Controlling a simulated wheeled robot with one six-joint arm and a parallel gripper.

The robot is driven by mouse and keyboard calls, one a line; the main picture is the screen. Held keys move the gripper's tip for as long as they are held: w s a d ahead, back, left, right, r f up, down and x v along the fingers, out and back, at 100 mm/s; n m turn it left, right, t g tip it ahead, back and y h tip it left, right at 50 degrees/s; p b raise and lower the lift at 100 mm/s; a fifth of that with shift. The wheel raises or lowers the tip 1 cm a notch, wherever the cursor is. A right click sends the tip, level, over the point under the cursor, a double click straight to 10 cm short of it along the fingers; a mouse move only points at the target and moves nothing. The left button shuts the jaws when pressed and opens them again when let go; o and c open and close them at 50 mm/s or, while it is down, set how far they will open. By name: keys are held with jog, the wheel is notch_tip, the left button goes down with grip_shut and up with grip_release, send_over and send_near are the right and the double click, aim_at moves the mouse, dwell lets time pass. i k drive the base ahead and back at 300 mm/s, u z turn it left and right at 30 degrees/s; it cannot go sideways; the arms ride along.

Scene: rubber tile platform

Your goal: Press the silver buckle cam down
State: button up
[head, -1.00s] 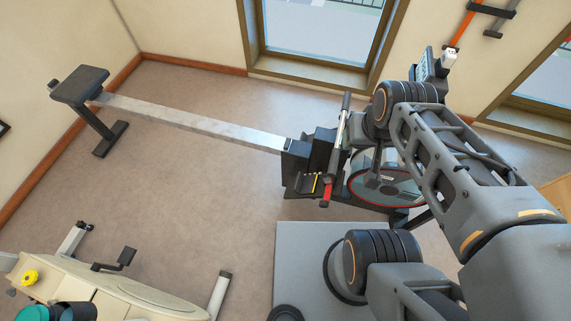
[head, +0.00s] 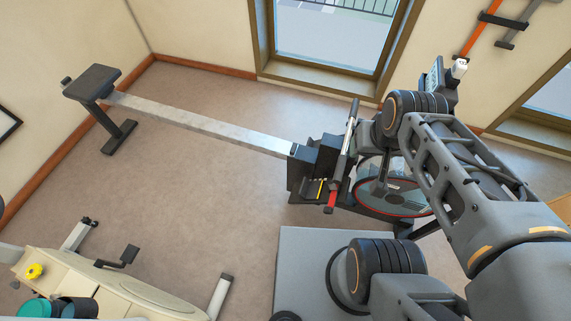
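The rowing machine's dark footrest block (head: 308,172) stands at the near end of its pale rail (head: 200,126), with a red piece (head: 332,200) and a yellow strip (head: 320,190) on its front. I cannot make out a silver buckle cam at this distance. A black and silver bar (head: 346,135) stands slanted beside the footrest. My arm (head: 450,160) reaches across the right side and covers part of the machine's round flywheel housing (head: 395,195).
The rower's seat (head: 92,82) is at the far left end. A cream exercise bike (head: 105,285) and a yellow knob (head: 34,271) are at the lower left. A grey platform (head: 300,262) lies below the footrest. The brown floor (head: 190,190) between is clear.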

aim_at(332, 187)
jog(key=u, duration=0.5)
jog(key=k, duration=1.05)
jog(key=u, duration=0.25)
jog(key=i, duration=0.55)
jog(key=u, duration=0.2)
